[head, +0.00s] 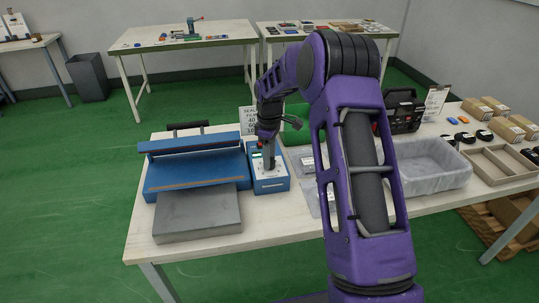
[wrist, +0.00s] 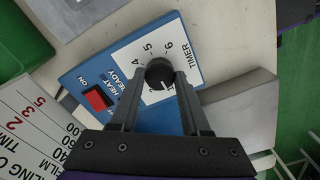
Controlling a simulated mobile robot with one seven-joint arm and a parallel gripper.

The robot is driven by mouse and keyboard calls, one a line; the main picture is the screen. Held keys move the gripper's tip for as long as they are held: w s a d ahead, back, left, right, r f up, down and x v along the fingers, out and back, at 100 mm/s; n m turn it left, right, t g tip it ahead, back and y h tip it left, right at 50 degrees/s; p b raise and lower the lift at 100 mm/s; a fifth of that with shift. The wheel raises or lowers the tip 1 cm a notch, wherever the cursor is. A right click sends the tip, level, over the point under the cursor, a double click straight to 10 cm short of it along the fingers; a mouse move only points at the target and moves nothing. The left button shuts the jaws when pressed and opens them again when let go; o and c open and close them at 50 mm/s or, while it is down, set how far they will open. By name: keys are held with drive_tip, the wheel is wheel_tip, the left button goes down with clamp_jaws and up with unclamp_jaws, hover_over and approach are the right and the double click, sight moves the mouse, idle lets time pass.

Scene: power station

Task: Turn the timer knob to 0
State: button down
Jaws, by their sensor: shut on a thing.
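The black timer knob (wrist: 159,74) sits on a white dial plate marked TIMER, with the numbers 4, 5 and 6 readable in the wrist view. My gripper (wrist: 158,85) is closed around the knob, one finger on each side. The number that the knob points to is hidden or too small to tell. The dial is on the blue control box (head: 268,184) of the sealer, with a red ON switch (wrist: 98,99) beside the HEAT READY lettering. In the head view my gripper (head: 269,166) reaches down onto the box and hides the knob.
The blue sealer (head: 193,166) with a grey plate (head: 197,215) stands left of the box. A sign (head: 249,120) stands behind the box. Clear bags, a grey bin (head: 435,169) and a divided tray (head: 497,168) lie to the right.

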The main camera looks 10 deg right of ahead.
drive_tip(key=n+p, duration=0.1)
drive_tip(key=n, duration=0.3)
drive_tip(key=shift+r+n, duration=0.1)
drive_tip(key=shift+n, duration=0.2)
drive_tip(key=shift+n+p, duration=0.75)
drive_tip(key=shift+n, duration=1.15)
drive_tip(key=shift+c, duration=1.8)
unclamp_jaws()
wheel_tip(320, 180, up, 17)
drive_tip(key=shift+r, duration=0.15)
